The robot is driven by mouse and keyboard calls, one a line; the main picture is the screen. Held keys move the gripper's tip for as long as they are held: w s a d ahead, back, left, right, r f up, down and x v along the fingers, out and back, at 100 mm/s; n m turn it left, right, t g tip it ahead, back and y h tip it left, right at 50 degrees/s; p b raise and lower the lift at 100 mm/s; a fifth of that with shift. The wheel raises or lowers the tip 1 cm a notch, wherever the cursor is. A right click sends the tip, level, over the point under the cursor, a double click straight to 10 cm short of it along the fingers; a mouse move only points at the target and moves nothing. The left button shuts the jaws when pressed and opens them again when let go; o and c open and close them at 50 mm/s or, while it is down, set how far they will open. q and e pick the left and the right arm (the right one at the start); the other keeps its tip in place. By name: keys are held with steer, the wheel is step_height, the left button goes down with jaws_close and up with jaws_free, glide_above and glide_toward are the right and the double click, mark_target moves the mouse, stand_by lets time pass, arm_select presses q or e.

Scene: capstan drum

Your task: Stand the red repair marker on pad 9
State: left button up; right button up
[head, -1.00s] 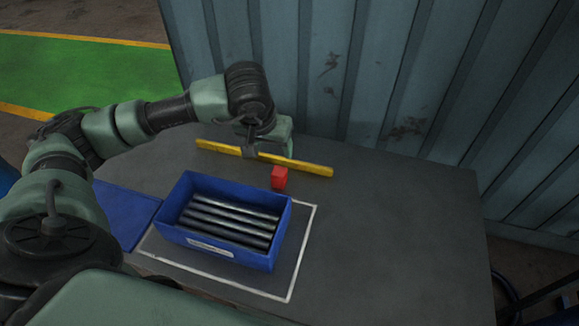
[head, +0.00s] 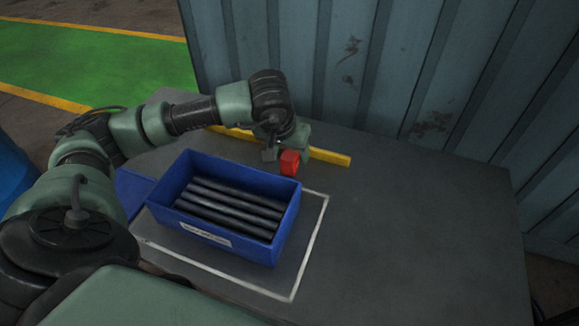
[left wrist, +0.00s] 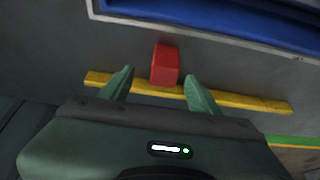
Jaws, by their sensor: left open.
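The red repair marker (head: 289,162) is a small red block on the dark table, just behind the right back corner of the blue bin. My left gripper (head: 284,158) is at the marker, its fingers partly hidden by the arm and the block. In the left wrist view the red marker (left wrist: 165,65) stands between and just beyond the two fingertips of my open left gripper (left wrist: 158,80). I cannot tell whether a finger touches it. Pad 9 is not recognisable in these frames. My right gripper is not in view.
A blue bin (head: 215,237) of several dark rods stands inside a white outline (head: 318,232) on the table. A yellow bar (head: 330,156) lies behind the marker. A corrugated metal wall (head: 400,80) closes off the back. The table's right side (head: 420,230) is clear.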

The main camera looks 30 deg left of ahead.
mark_target(289, 155)
arm_select(q)
steer(key=x, duration=0.1)
steer(key=b+x, duration=0.1)
steer(key=x, duration=0.1)
steer(key=b+x, duration=0.1)
steer(key=x, duration=0.1)
steer(key=shift+w+a, duration=0.1)
steer(key=shift+a, duration=0.3)
steer(key=shift+r, duration=0.1)
jaws_close()
steer(key=shift+r, duration=0.2)
